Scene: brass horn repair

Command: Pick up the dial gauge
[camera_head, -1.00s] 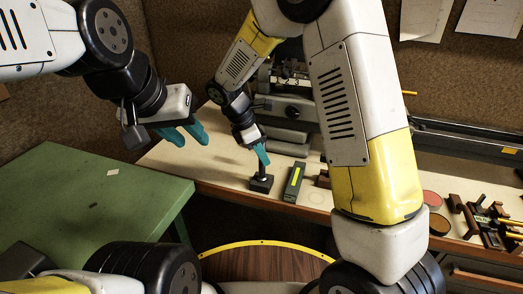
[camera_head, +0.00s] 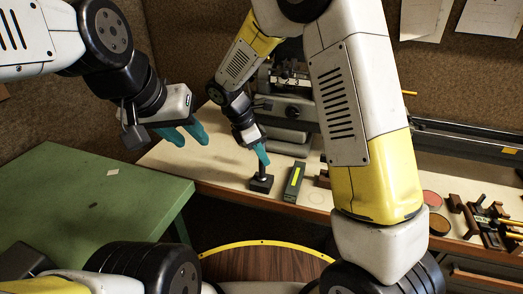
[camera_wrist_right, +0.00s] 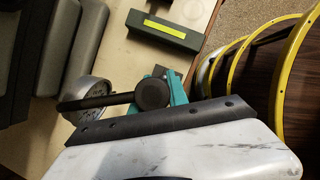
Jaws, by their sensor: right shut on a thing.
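The dial gauge (camera_head: 262,184) shows in the head view as a dark square base with a short post, standing upright on the cream bench top near its front edge. In the right wrist view its round silver dial (camera_wrist_right: 88,98) and dark arm are seen close up. My right gripper (camera_head: 262,154) has its teal fingers shut on the upper post; the fingers hide part of it. The fingers also show in the right wrist view (camera_wrist_right: 172,88), partly behind the dark round knob. My left gripper (camera_head: 184,134) is open and empty, above the gap between the green table and the bench.
A dark green box with a yellow strip (camera_head: 294,182) stands just right of the gauge. A grey machine (camera_head: 287,112) is behind it. A green table (camera_head: 85,195) is at left. Dark fixtures (camera_head: 482,218) and round tins are at right, and a yellow-rimmed round surface (camera_head: 265,262) is in front.

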